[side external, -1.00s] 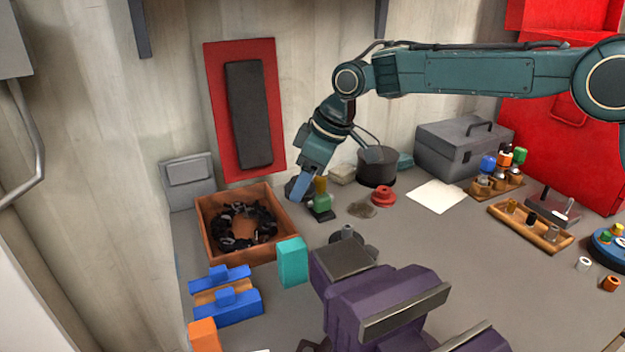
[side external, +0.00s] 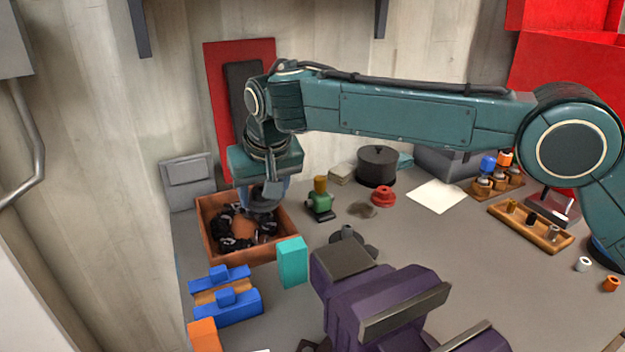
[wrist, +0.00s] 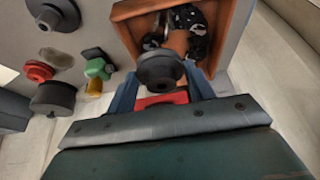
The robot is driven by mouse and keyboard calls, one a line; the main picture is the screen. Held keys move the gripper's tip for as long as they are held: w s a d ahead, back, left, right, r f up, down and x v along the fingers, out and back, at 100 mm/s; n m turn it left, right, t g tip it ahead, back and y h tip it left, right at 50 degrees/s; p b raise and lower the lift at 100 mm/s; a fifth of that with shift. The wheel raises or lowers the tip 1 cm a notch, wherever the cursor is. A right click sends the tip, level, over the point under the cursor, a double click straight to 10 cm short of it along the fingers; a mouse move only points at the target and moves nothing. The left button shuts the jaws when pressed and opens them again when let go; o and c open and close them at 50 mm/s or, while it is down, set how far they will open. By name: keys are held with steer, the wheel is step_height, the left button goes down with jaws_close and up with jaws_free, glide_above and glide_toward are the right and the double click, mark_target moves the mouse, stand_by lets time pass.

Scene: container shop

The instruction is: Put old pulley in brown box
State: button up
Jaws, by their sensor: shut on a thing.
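The old pulley, a dark grey round disc with a raised hub, is between the fingers of my gripper in the wrist view (wrist: 159,68). My gripper (wrist: 162,84) is shut on it. In the side view my gripper (side external: 264,192) points down over the back right part of the brown box (side external: 285,243), with the pulley (side external: 262,207) at its lower end. The box is open-topped and holds several black parts. In the wrist view the pulley overlaps the near rim of the box (wrist: 124,10); whether it touches anything inside is unclear.
A green and brass piece (side external: 320,200), a red pulley-like part (side external: 382,196) and a black pot (side external: 377,166) stand right of the box. A teal block (side external: 292,262), blue clamps (side external: 228,295) and a purple vise (side external: 385,305) are in front. A red wall panel (side external: 212,110) rises behind.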

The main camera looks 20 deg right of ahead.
mark_target(266, 236)
steer(key=shift+f, duration=4)
steer(key=o, duration=0.8)
steer(key=shift+f, duration=0.15)
steer(key=shift+o, duration=0.2)
steer(key=v, duration=1.2)
